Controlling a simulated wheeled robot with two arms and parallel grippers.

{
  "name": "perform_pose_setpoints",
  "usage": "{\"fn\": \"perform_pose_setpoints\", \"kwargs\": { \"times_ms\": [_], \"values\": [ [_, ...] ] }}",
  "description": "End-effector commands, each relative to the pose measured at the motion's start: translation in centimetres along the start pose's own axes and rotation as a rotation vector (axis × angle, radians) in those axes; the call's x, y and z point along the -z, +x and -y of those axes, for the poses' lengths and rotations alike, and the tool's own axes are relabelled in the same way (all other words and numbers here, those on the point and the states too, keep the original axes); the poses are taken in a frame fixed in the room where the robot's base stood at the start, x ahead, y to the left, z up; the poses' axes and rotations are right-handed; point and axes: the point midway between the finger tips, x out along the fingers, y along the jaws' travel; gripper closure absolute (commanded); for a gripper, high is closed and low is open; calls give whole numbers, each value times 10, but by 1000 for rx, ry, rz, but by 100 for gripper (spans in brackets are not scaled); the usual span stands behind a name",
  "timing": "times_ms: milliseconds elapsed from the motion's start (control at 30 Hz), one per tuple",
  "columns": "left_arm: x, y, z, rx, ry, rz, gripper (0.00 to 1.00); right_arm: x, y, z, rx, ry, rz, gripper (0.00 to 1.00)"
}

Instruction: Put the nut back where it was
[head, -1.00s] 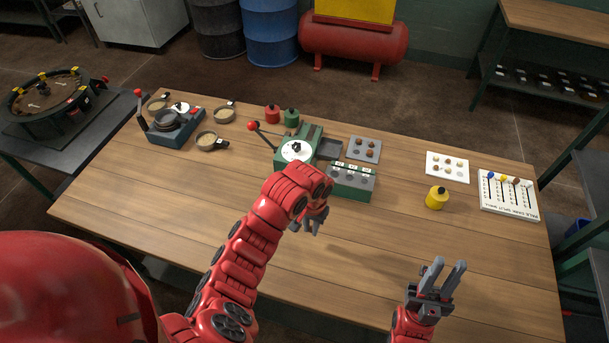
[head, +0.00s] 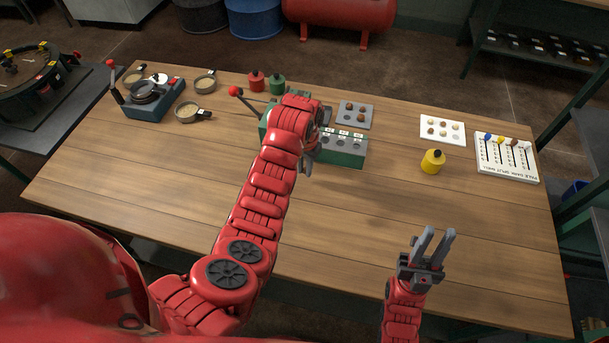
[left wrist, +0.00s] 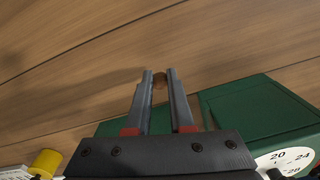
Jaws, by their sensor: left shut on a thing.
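My left gripper (head: 309,163) is at the front edge of the green machine, its arm covering most of that machine. In the left wrist view its fingers (left wrist: 160,82) are closed around a small brown nut (left wrist: 160,78) at the tips. A grey tray (head: 346,123) with several brown nuts in its hollows lies behind the green sorting box (head: 345,160). My right gripper (head: 432,244) is open and empty above the table's front right.
A yellow weight (head: 432,162) and a white tally board (head: 505,169) with coloured pegs stand on the right. A blue scale-like device (head: 150,105) and several pans are at the left. Red and green canisters (head: 277,85) stand behind. The table's front middle is bare.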

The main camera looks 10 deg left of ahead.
Motion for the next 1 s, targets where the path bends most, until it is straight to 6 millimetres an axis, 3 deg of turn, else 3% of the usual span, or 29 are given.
{"fn": "perform_pose_setpoints", "kwargs": {
  "times_ms": [400, 700, 1000],
  "values": [
    [15, -2, 8, 1, 1, 1, 100, 2, 10, 0, 0, 0, -1, 73],
    [14, 28, 7, 1, 2, 3, 100, 5, 27, -1, 0, 0, -1, 73],
    [14, 34, 7, 3, 2, 1, 100, 4, 27, -1, 0, 0, -1, 73]
  ]
}}
